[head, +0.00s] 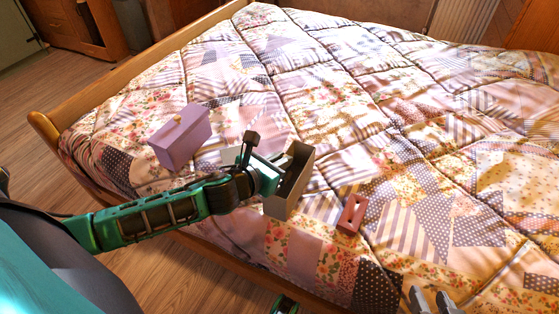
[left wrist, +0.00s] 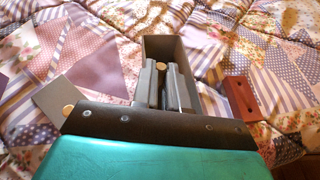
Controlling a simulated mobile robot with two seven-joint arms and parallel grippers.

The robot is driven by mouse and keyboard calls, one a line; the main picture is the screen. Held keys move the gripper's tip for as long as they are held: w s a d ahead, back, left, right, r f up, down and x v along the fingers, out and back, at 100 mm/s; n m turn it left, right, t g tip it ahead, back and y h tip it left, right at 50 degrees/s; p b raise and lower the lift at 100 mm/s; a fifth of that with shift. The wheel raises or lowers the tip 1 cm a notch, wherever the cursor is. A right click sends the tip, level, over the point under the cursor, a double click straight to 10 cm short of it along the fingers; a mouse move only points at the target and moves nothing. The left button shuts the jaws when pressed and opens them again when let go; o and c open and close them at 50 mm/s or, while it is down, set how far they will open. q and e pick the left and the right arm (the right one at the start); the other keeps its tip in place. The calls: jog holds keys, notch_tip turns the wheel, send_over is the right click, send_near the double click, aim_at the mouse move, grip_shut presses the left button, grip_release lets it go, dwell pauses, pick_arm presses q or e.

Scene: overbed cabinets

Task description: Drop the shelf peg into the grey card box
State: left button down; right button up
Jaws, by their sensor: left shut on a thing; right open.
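The grey card box (head: 296,170) stands open on the bed, and its dark inside shows in the left wrist view (left wrist: 165,45). My left gripper (head: 282,165) is at the box opening. In the left wrist view its two fingers (left wrist: 163,72) are shut on the shelf peg (left wrist: 160,66), whose small round tan end shows between them. The rest of the peg is hidden. The fingertips overlap the box's inside in that view; their depth is unclear. My right gripper (head: 432,301) is open and empty at the bottom edge of the head view.
A mauve box (head: 180,140) with a small knob on its lid stands left of my left gripper. A red-brown block with holes (head: 351,214) lies right of the grey box. A grey panel with a round knob (left wrist: 57,99) lies left. The bed's far side is clear.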

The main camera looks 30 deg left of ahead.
pick_arm(q)
jog(key=c, duration=1.1)
grip_release()
jog(key=shift+p+v, duration=1.75)
jog(key=shift+v, duration=4.75)
pick_arm(e)
jog(key=shift+s+d+r, duration=0.25)
jog(key=shift+d+r, duration=0.25)
jog(key=shift+r, duration=0.25)
